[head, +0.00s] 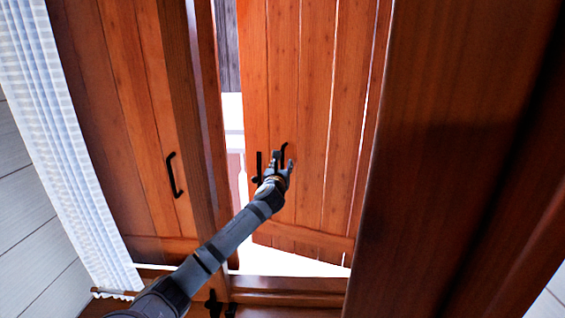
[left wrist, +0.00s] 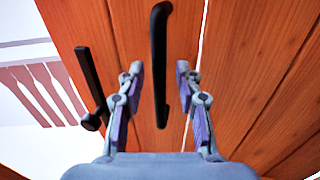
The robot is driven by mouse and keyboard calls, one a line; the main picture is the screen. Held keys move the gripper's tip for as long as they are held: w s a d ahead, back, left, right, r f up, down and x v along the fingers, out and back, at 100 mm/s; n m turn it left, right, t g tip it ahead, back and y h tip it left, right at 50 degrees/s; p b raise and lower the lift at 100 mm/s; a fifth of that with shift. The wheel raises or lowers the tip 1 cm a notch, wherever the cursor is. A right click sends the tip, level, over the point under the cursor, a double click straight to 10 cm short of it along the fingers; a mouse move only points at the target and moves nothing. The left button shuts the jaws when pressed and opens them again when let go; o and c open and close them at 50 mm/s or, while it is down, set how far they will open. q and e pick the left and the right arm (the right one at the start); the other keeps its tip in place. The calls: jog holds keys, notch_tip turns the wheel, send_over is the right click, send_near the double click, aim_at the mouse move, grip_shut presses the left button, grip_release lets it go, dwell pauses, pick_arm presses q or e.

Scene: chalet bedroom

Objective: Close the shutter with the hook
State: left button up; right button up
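A wooden shutter (head: 315,120) stands ajar, with a bright gap along its left edge and below it. A black vertical handle (head: 284,150) is on its face, and a black hook (head: 258,166) hangs by its left edge. My left gripper (head: 277,160) is at the handle and hides part of it. In the left wrist view its two fingers (left wrist: 160,88) are open, with the handle (left wrist: 160,40) showing between them; I cannot tell whether they touch it. The hook (left wrist: 92,88) is left of the fingers there. My right gripper is out of view.
Another wooden panel (head: 130,110) with a black handle (head: 174,175) is on the left, beside a white curtain (head: 60,130). A wooden sill (head: 285,284) runs below the opening. A large dark wooden panel (head: 460,190) fills the right side.

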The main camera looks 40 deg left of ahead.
pick_arm(q)
jog(key=shift+w+a, duration=0.1)
jog(key=shift+w, duration=0.05)
jog(key=shift+c, duration=0.2)
grip_shut()
dwell(0.5)
